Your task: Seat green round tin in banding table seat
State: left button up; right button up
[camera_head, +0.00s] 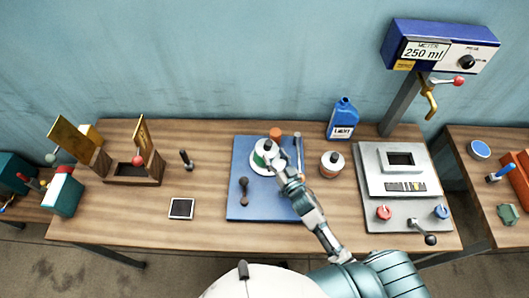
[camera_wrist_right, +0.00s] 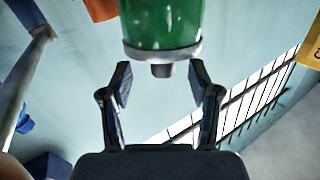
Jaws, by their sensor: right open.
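The green round tin (camera_head: 261,150) stands on or at the white round banding table (camera_head: 256,168) on the blue mat. My right gripper overlaps it in the head view, so I cannot tell whether it sits fully in the seat. In the right wrist view the green tin (camera_wrist_right: 162,22) is at the top, with a pale metal rim and a dark cap pointing between the fingers. My right gripper (camera_wrist_right: 160,82) is open, fingers spread to either side of the cap, with no visible contact on the tin body. My left gripper is not in view.
The blue mat (camera_head: 240,208) also bears a dark knobbed tool (camera_head: 243,190) and an orange-topped item (camera_head: 275,133). A grey scale unit (camera_head: 398,170) is further right.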

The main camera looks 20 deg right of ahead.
aim_at(270, 148)
jog(key=x, duration=0.3)
jog(key=p+x, duration=0.1)
jog(key=x, duration=0.1)
jog(key=shift+r, duration=0.35)
jog(key=shift+w+f, duration=0.1)
jog(key=shift+w, duration=0.1)
jog(key=shift+s+a, duration=0.1)
grip_shut()
